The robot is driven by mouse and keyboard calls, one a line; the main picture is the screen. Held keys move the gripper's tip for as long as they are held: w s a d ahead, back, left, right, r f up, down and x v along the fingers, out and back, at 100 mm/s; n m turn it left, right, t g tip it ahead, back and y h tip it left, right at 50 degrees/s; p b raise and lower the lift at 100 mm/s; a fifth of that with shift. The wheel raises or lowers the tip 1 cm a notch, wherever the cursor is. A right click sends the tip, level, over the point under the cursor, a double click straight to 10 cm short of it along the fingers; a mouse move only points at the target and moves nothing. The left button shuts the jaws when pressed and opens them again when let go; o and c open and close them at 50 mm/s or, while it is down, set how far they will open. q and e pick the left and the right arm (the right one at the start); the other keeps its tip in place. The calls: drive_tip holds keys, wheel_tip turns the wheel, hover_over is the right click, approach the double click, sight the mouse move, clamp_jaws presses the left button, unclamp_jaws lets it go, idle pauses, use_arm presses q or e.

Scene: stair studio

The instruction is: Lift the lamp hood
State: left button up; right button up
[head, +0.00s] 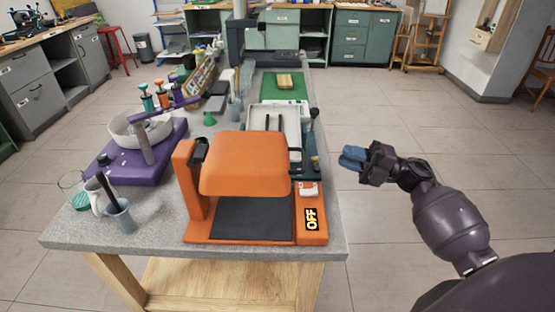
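The orange lamp hood (244,163) is part of an orange device at the near end of the workbench. It hangs above a dark pad on the orange base (240,238), with a gap between them. A post at the left carries the hood, with a dark part at its top. My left gripper is out of view.
A purple stand with a white bowl (140,128) is left of the device. A cup with tools (119,217) and glassware stand at the bench's near left corner. A white tray (272,128) sits behind the hood. The floor right of the bench is clear.

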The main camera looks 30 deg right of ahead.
sight(304, 157)
drive_tip(key=w+a+g, duration=0.1)
drive_tip(key=a, duration=0.2)
drive_tip(key=w+a+n, duration=0.1)
drive_tip(key=a, duration=0.3)
drive_tip(key=w+a+r+g+y+p, duration=0.1)
drive_tip(key=w+a, duration=0.1)
drive_tip(key=a, duration=0.1)
drive_tip(key=shift+a+n+g, duration=0.3)
clamp_jaws()
